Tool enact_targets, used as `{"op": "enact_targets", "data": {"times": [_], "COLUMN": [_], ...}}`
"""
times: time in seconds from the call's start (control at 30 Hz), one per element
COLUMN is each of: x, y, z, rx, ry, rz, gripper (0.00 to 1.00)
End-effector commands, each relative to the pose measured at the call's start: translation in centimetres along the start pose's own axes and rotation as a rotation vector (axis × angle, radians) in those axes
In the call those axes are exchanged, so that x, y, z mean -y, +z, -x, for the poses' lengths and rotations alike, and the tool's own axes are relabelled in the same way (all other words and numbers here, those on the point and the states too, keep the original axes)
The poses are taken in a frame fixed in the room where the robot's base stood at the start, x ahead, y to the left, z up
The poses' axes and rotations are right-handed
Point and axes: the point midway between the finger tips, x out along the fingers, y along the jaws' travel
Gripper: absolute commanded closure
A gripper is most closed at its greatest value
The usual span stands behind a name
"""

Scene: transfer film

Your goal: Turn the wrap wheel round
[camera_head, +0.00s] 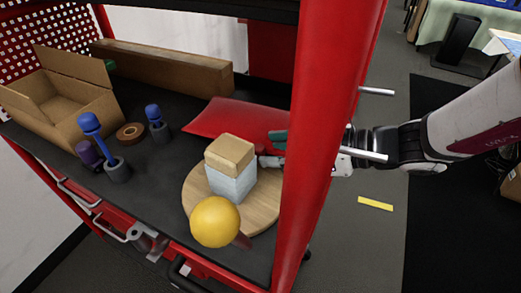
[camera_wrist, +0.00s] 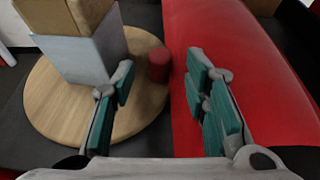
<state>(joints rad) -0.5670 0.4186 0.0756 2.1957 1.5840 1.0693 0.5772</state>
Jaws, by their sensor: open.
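The wrap wheel is a round wooden disc (camera_head: 262,215) lying flat on the dark shelf; it also shows in the wrist view (camera_wrist: 45,105). On it stands a box with a pale lower part (camera_head: 231,184) and a tan top (camera_head: 230,152). In the wrist view a short red peg (camera_wrist: 159,66) stands by the disc's right edge. My gripper (camera_wrist: 163,84) is open with green-padded fingers, one on each side of the peg's line, with the peg seen between and beyond the tips. In the head view its fingertip (camera_head: 278,139) shows beside the disc; the red post hides the rest.
A red post (camera_head: 325,110) stands between the head camera and my wrist. A yellow ball (camera_head: 215,222) appears at the disc's front edge. A red cushion-like piece (camera_head: 230,119) lies behind the disc. An open carton (camera_head: 65,95), blue-handled tools (camera_head: 92,126) and a tape roll (camera_head: 130,133) are left.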

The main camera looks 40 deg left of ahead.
Motion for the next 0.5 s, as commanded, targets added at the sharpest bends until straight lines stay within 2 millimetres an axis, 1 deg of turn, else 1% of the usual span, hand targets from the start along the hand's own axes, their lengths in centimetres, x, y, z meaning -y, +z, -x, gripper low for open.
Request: {"op": "enact_targets", "data": {"times": [0.03, 0.2, 0.33, 0.5], "x": [-0.1, 0.0, 0.0, 0.0], "y": [-0.1, 0.0, 0.0, 0.0], "z": [-1.1, -3.3, -4.2, -4.6], "rx": [-0.001, 0.000, 0.000, 0.000], "ry": [0.004, 0.001, 0.001, -0.001], "rz": [0.001, 0.002, 0.001, 0.000], "gripper": [0.59, 0.59, 0.59, 0.59]}}
